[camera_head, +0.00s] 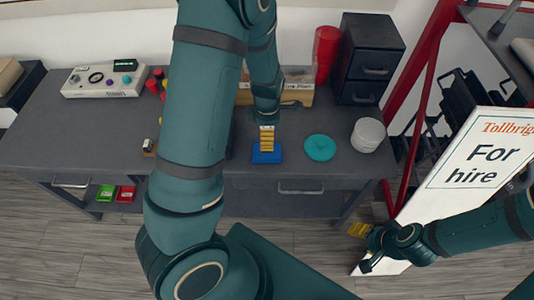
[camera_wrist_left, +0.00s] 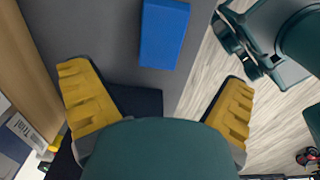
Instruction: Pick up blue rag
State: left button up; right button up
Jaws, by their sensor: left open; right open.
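The blue rag (camera_head: 267,154) lies folded flat near the front edge of the grey workbench (camera_head: 90,135). In the left wrist view the rag (camera_wrist_left: 164,35) shows as a blue rectangle ahead of the fingers. My left gripper (camera_head: 267,139) hangs over the rag's back edge in the head view; the gap between them is hard to judge. In its wrist view, the left gripper (camera_wrist_left: 155,76) has its yellow fingers wide apart with nothing between them. My right gripper (camera_head: 358,231) is open and empty, off the bench at the lower right, beside the white sign.
A teal disc (camera_head: 320,148) and a white tub (camera_head: 368,134) are right of the rag. Dark drawers (camera_head: 369,58) and a red cup (camera_head: 326,54) stand behind. A "For hire" sign (camera_head: 470,175) leans at right. My left arm hides the bench's middle.

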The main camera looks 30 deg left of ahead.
aim_at(275, 157)
pick_arm(q)
notch_tip(275, 157, down, 5)
jog(key=shift+r+b, duration=0.1)
jog(key=shift+b, duration=0.45)
notch_tip(275, 157, down, 4)
jog(key=shift+s+f+b, duration=0.1)
jog(key=shift+s+b, duration=0.05)
jog(key=shift+b, duration=0.75)
jog(key=shift+f, duration=0.45)
jog(key=shift+r, duration=0.1)
jog(key=shift+c, duration=0.3)
jog(key=c, duration=1)
